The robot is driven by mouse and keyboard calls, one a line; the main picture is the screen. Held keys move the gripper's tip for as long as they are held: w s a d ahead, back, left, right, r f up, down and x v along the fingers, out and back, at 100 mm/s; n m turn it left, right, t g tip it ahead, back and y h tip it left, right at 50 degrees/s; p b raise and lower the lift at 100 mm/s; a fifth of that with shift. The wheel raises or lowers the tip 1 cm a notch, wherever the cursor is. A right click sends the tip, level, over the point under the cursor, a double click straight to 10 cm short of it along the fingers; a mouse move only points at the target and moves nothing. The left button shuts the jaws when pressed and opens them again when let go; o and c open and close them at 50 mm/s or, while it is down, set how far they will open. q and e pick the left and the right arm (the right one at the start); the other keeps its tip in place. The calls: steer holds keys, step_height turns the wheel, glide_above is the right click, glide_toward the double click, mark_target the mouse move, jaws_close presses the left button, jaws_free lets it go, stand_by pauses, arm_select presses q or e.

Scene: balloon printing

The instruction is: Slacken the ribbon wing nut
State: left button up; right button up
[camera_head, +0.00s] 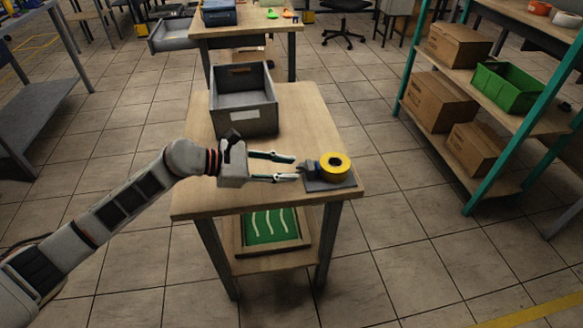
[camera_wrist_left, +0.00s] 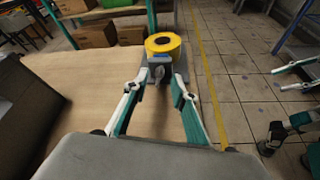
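A yellow ribbon roll (camera_head: 334,164) sits on a small grey stand (camera_head: 330,184) at the table's right front corner; the roll also shows in the left wrist view (camera_wrist_left: 163,44). On the stand's near side is a small dark grey part that looks like the wing nut (camera_wrist_left: 159,73); its wings are too small to make out. My left gripper (camera_head: 296,167) is open and empty, level above the table, with its fingertips just left of this part. In the left wrist view the part lies ahead between the fingers. My right gripper (camera_wrist_left: 292,75) shows its spread, empty fingers at the right edge of the left wrist view.
A grey bin (camera_head: 244,103) stands behind my left gripper on the wooden table (camera_head: 240,202). A tray with a green panel (camera_head: 270,226) lies on the lower shelf. A teal-framed rack (camera_head: 490,188) with boxes and a green crate (camera_head: 505,88) stands at right, across open floor.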

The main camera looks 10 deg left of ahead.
arm_select(q)
steer(key=v, duration=1)
steer(key=shift+r, duration=0.15)
steer(key=shift+o, duration=0.3)
